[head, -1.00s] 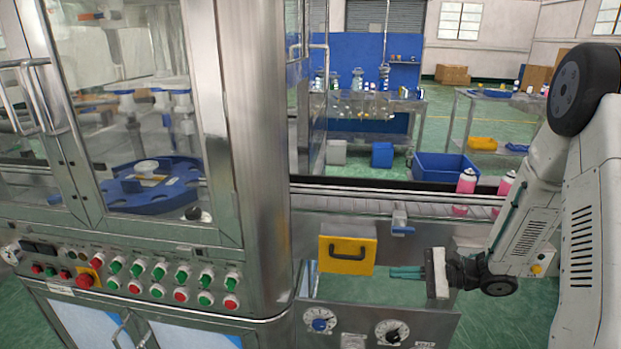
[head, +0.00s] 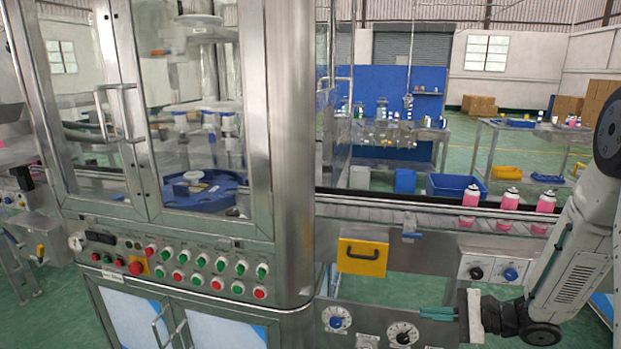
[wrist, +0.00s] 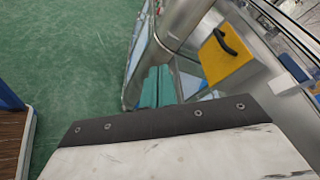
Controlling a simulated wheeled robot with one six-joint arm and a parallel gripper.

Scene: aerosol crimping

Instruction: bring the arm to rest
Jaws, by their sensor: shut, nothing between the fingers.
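My gripper (head: 437,314) is at the lower right of the head view, in front of the machine's lower panel. Its teal fingers are together and hold nothing. In the wrist view the gripper (wrist: 158,85) shows its two teal fingers side by side, pointing toward the metal machine. A yellow panel with a black handle (head: 361,257) is above and left of the fingers in the head view. The same yellow panel (wrist: 226,62) is to the right of the fingers in the wrist view. I see no contact between them.
The crimping machine (head: 292,150) has glass doors and several buttons. A conveyor (head: 370,210) carries pink aerosol cans (head: 508,199). Dials (head: 402,334) are just below and left of the gripper. Green floor (wrist: 65,60) is open at the left of the wrist view.

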